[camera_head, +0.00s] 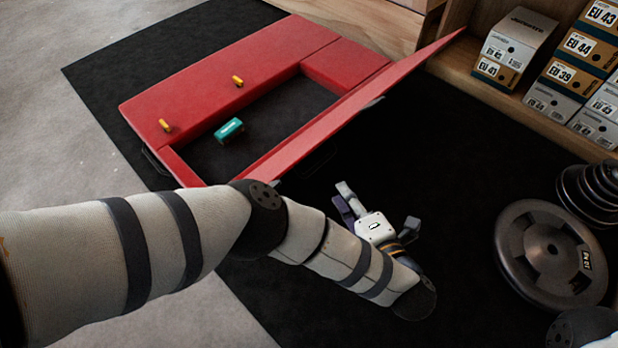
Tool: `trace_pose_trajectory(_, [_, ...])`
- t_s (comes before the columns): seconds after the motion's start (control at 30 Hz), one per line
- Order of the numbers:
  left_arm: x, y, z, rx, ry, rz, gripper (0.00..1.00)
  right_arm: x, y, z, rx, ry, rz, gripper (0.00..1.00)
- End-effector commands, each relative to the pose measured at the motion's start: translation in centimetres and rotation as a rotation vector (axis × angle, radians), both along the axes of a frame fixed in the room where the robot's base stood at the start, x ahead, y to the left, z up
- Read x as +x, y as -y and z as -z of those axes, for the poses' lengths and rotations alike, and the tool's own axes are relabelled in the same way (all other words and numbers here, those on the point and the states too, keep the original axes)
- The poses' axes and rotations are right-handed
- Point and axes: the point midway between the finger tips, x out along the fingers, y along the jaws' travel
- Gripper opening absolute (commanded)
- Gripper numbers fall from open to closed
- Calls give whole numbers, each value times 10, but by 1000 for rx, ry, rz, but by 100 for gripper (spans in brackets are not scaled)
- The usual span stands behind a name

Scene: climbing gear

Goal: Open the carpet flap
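The red pad (215,82) lies on the dark mat, with a rectangular opening in its top. Its flap (345,112) is a long red panel, seen nearly edge-on and raised at a steep tilt along the right side of the opening. A teal box (229,130) lies inside the recess. My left gripper (378,205) is on the right side of the flap, below its raised part in the picture. Its fingers are spread and nothing shows between them. I see no contact with the flap. My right gripper is out of view.
Two small yellow pieces (238,81) sit on the red pad's surface. Weight plates (550,254) lie at the right on the dark mat (440,150). Shoe boxes (514,47) fill a wooden shelf at the upper right. The mat between flap and plates is mostly clear.

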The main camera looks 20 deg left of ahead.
Motion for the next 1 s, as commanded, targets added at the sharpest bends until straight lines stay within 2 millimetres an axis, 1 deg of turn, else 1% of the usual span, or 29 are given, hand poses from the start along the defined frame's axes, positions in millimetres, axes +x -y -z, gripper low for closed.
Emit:
trace_pose_trajectory(0.07, [1,-4,3,-1,7,-25,18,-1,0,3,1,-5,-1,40])
trace_pose_trajectory(0.17, [7,-12,5,1,11,-32,18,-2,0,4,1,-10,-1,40])
trace_pose_trajectory(0.27, [22,-29,12,1,9,-31,18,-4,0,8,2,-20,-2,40])
trace_pose_trajectory(0.4, [47,-55,23,1,8,-30,18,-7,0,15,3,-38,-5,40])
trace_pose_trajectory(0.5, [61,-70,29,1,7,-28,18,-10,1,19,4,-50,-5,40])
trace_pose_trajectory(0.6, [72,-81,32,-1,8,-27,18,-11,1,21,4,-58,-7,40])
trace_pose_trajectory(0.77, [79,-88,33,-1,8,-25,18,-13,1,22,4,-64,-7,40])
trace_pose_trajectory(0.97, [80,-89,32,-1,8,-24,18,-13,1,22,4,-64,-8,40])
trace_pose_trajectory(1.0, [80,-89,32,-1,8,-24,14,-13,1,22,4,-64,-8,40])
